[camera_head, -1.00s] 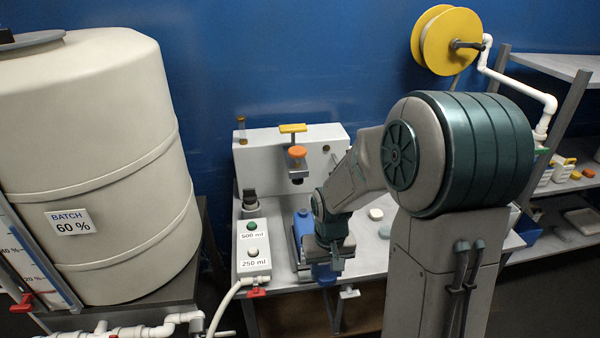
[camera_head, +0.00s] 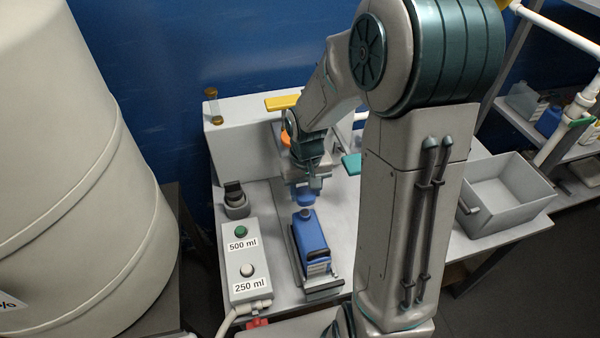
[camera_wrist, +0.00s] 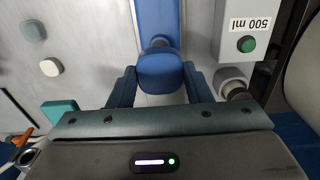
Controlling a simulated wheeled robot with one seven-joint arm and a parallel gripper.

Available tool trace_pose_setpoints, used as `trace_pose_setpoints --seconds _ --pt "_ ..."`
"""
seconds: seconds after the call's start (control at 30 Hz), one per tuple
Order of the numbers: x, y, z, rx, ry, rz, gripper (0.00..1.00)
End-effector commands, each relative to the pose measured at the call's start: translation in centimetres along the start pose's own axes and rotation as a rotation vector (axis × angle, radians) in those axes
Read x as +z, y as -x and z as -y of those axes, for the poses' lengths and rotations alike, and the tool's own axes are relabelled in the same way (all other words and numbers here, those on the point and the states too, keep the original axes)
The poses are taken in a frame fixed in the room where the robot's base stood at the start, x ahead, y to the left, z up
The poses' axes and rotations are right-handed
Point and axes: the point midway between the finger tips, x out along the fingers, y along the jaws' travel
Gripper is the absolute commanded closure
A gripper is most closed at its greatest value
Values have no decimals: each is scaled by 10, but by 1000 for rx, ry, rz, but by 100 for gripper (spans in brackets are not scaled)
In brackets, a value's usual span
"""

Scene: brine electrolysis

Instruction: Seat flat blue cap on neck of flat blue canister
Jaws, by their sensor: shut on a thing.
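The flat blue canister (camera_head: 311,246) stands on a grey holder on the bench in the head view. In the wrist view, its blue body (camera_wrist: 158,17) runs up from the middle to the top edge. The blue cap (camera_wrist: 160,72) is held between the two fingers of my gripper (camera_wrist: 158,86). In the head view, my gripper (camera_head: 306,186) points down with the cap (camera_head: 306,201) under it, just behind the far end of the canister. The cap partly hides the neck in the wrist view. I cannot tell the exact gap between cap and neck.
A control box (camera_head: 246,262) with a green and a white button stands left of the canister. A dark-topped grey fitting (camera_head: 236,203) is behind it. A teal piece (camera_head: 351,164) lies to the right. A grey bin (camera_head: 505,196) sits at the bench's right end.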

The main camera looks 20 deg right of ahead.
Motion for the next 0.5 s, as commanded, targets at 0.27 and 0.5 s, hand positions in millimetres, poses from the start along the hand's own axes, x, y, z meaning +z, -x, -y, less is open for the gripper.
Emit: trace_pose_setpoints --seconds 0.27,0.5 --pt "0 0 0 0 0 0 77" --pt "1 -4 0 0 1 0 77"
